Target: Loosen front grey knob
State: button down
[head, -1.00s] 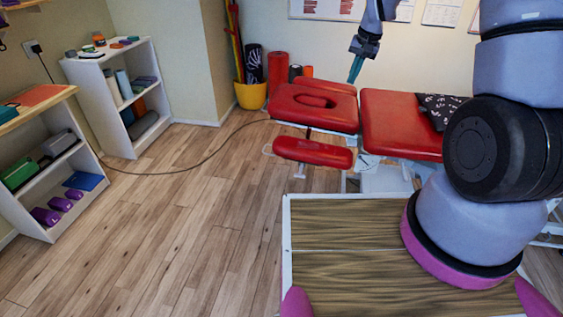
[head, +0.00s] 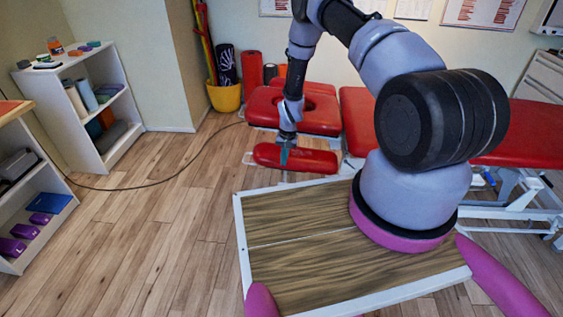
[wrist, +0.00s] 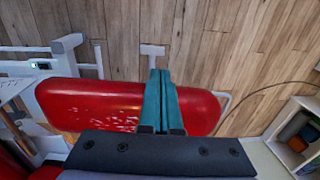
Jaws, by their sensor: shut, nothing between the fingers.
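My gripper (head: 284,156) is pointed down over the red armrest pad (head: 318,162) at the head end of the treatment table. In the wrist view its two teal fingers (wrist: 159,76) are pressed together with nothing between them, in front of the red pad (wrist: 98,104). I cannot pick out a grey knob for certain. A small pale T-shaped part (wrist: 152,50) shows just beyond the fingertips, above the floor. The pale table frame (wrist: 62,50) with a small dark fitting is to the left.
The red face section (head: 318,115) stands behind the gripper. A dark cable (head: 150,186) runs across the floor to the left. A white shelf (head: 120,95) and a yellow bucket (head: 224,97) stand at the back left. The floor left of the table is open.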

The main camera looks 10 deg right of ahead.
aim_at(285, 178)
jog(key=f, duration=0.7)
jog(key=a+f, duration=0.1)
jog(key=f, duration=0.3)
jog(key=shift+w+f, duration=0.15)
